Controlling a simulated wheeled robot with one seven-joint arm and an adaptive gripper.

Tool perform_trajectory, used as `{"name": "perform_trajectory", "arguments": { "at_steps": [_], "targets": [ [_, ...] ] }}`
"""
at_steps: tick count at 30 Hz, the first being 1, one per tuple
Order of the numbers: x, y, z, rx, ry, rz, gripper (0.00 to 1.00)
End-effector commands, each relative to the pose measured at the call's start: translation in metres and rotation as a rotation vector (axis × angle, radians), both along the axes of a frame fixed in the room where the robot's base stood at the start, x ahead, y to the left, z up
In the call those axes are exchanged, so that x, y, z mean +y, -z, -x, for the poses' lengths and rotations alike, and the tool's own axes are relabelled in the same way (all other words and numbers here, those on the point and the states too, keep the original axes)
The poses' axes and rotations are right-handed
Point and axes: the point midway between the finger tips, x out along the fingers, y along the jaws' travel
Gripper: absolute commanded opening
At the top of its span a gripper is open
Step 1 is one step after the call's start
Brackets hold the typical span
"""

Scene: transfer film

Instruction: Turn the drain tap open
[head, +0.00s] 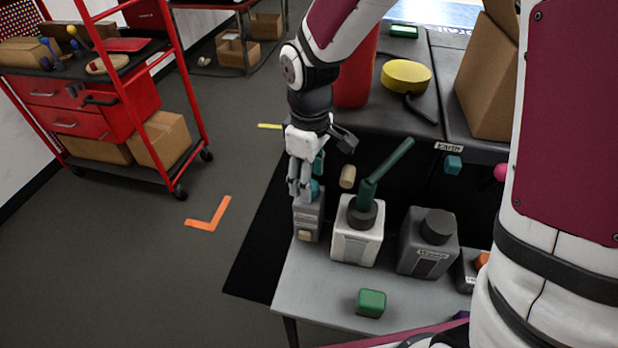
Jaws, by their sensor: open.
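My gripper (301,192) is open and points down over a narrow grey container (308,218) at the left end of the low grey bench. A small teal part (316,186) shows beside the fingers at the container's top. It may be the drain tap, but the fingers partly hide it, and I cannot tell whether they touch it or how it is turned. To the right stands a white can (357,246) with a dark cap, from which a teal lever-like handle (385,172) rises, tilted up to the right.
A dark grey can (427,242) and a green block (371,303) are on the low bench. A tan cylinder (348,177) is close right of my gripper. Behind are a red cylinder (357,75) and yellow disc (406,76). A red cart (110,110) stands left; floor between is clear.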

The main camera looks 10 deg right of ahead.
Motion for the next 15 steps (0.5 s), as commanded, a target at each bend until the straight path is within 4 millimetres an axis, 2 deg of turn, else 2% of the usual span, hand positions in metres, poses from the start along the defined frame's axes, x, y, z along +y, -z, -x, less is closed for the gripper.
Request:
{"name": "perform_trajectory", "arguments": {
  "at_steps": [6,15],
  "targets": [
    [0.0,0.017,0.001,0.001,0.0,0.0,0.52],
    [0.0,0.019,0.0,0.0,0.0,0.0,0.52]
  ]
}}
